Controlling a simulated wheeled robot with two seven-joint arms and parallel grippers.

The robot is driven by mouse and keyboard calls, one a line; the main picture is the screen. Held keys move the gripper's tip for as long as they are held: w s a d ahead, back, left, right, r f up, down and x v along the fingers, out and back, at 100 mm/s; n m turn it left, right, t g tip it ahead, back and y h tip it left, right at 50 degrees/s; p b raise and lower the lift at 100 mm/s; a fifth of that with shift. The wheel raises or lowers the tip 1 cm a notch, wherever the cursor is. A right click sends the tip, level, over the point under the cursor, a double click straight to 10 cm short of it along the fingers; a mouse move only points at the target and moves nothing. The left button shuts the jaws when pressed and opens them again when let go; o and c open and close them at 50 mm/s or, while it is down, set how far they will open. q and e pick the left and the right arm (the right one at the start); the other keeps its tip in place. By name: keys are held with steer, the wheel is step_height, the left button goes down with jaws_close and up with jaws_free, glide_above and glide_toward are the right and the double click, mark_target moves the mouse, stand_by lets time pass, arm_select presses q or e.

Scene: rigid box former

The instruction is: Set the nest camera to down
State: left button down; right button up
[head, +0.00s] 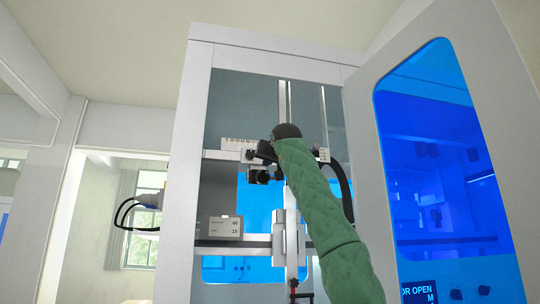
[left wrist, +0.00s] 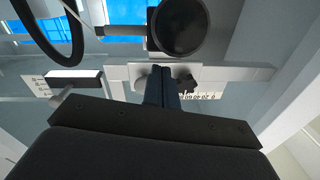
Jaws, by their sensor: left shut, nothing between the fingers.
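The nest camera seems to be the small black unit (head: 258,175) hanging under the upper crossbar inside the cabinet. In the left wrist view a black round cylinder (left wrist: 180,27), probably part of it, sits just beyond my fingertips. My left gripper (head: 262,152) is at the crossbar, just above the black unit, partly hidden by my own green-sleeved arm. In the left wrist view its fingers (left wrist: 164,86) are together and empty, in front of a light plate on the bar. I cannot tell whether they touch anything. My right gripper is not in view.
The cabinet's open door (head: 360,110) with a blue window stands at right. A lower rail (head: 215,243) carries a label plate (head: 225,227) and a vertical post (head: 291,230). A black cable loops beside my arm.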

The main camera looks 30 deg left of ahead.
arm_select(q)
steer(key=shift+a+f, duration=0.2)
steer(key=shift+f, duration=0.35)
steer(key=shift+f, duration=0.1)
